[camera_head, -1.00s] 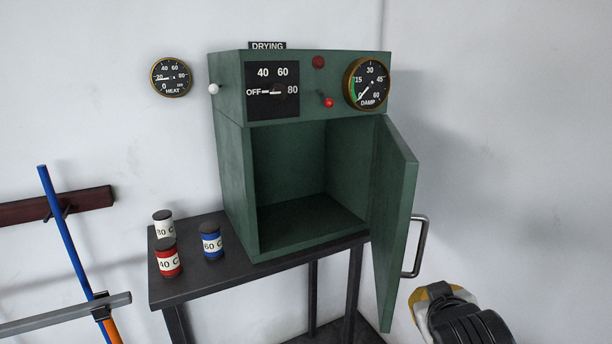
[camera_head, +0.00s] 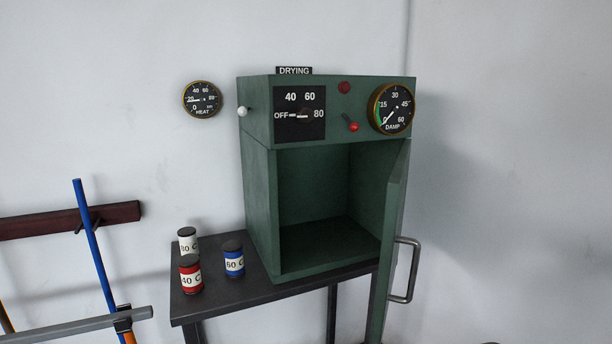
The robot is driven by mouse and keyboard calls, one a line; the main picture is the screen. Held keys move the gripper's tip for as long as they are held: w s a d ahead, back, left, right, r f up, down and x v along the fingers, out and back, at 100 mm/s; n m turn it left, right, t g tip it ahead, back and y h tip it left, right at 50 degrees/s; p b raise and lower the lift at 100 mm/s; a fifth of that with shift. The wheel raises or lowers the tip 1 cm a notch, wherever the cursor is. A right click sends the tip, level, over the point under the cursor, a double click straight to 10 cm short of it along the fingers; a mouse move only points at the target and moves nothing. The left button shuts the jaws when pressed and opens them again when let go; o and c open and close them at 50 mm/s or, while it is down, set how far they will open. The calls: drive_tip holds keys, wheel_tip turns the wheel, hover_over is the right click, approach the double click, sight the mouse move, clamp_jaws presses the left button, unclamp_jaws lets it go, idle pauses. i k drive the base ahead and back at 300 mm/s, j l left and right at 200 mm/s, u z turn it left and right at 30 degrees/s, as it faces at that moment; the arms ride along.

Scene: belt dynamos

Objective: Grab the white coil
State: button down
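A small white cylinder with a dark top (camera_head: 187,243), its label reading about "80 C", stands upright on the dark table (camera_head: 215,309) left of the green cabinet. It is the only white piece there that could be the coil; I see no bare winding. A red cylinder (camera_head: 191,277) marked "40 C" stands in front of it and hides its lower part. A blue cylinder (camera_head: 234,262) marked "60 C" stands to the right. My gripper is not in view; only a dark sliver shows at the bottom edge, right of centre.
The green drying cabinet (camera_head: 256,196) stands on the table, its door (camera_head: 391,245) open and its inside empty. The door's metal handle (camera_head: 415,270) sticks out right. A rack with blue (camera_head: 88,223) and grey bars is at left. The table's front left is clear.

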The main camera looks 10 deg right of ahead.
sight(189, 242)
drive_tip(key=i+j+z, duration=0.15)
drive_tip(key=j, duration=0.35)
drive_tip(key=i+j+z, duration=0.1)
drive_tip(key=j, duration=0.4)
drive_tip(key=i+j+z, duration=0.15)
drive_tip(key=j, duration=0.4)
drive_tip(key=i+j+z, duration=0.1)
drive_tip(key=j, duration=0.4)
drive_tip(key=i+j+z, duration=0.15)
drive_tip(key=j, duration=0.4)
